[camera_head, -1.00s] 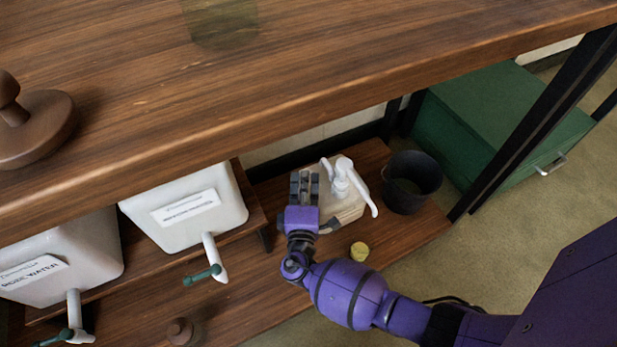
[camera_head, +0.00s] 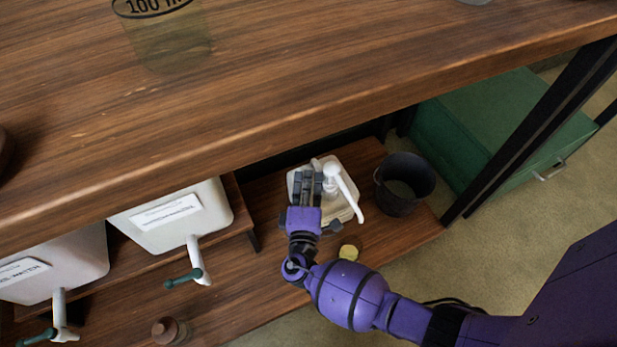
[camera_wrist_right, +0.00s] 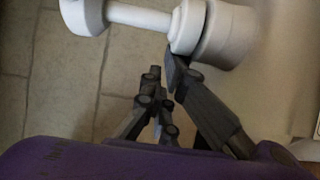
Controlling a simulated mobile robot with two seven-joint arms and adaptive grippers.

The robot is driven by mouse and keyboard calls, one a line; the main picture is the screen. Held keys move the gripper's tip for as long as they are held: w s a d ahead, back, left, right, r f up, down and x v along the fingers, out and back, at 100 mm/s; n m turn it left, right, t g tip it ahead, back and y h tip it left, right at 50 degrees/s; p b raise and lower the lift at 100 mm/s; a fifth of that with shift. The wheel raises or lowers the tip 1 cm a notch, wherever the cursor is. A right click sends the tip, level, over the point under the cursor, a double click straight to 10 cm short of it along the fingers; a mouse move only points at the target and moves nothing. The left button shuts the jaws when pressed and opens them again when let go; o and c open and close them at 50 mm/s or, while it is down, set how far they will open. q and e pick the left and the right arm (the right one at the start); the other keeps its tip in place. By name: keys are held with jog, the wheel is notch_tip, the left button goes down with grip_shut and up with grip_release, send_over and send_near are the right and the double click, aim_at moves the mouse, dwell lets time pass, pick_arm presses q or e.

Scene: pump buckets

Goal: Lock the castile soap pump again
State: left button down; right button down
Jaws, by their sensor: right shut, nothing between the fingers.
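The castile soap pump (camera_head: 334,173) is white, with a long spout that points down to the right. It stands on a whitish square container (camera_head: 345,211) on the lower shelf. My right gripper (camera_head: 312,175) is shut and empty, at the left side of the pump head and over the container. The container's label is not readable. My left gripper is out of view.
A dark bucket (camera_head: 403,184) stands right of the container. A small yellow cap (camera_head: 348,252) lies in front. Two white canisters with taps (camera_head: 170,219) (camera_head: 52,265) stand at left. A brown stopper (camera_head: 168,330) lies near the shelf front.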

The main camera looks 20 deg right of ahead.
jog(key=shift+w+d+m+g+h+b, duration=0.1)
jog(key=shift+w+m+g+h+b, duration=0.1)
jog(key=shift+m+g+h+b, duration=0.3)
jog(key=shift+w+m+g+h+b, duration=0.25)
jog(key=shift+m+h, duration=0.25)
jog(key=shift+h, duration=0.2)
jog(key=shift+m+g+h+b, duration=0.35)
jog(key=shift+m+g+h, duration=0.25)
jog(key=shift+h, duration=0.1)
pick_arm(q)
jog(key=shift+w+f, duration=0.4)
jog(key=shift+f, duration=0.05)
pick_arm(e)
jog(key=shift+w+d+m+g+h, duration=0.2)
jog(key=shift+d+m+g+h, duration=0.25)
jog(key=shift+m+g+h, duration=0.45)
jog(key=shift+s+n, duration=0.1)
jog(key=shift+n, duration=0.2)
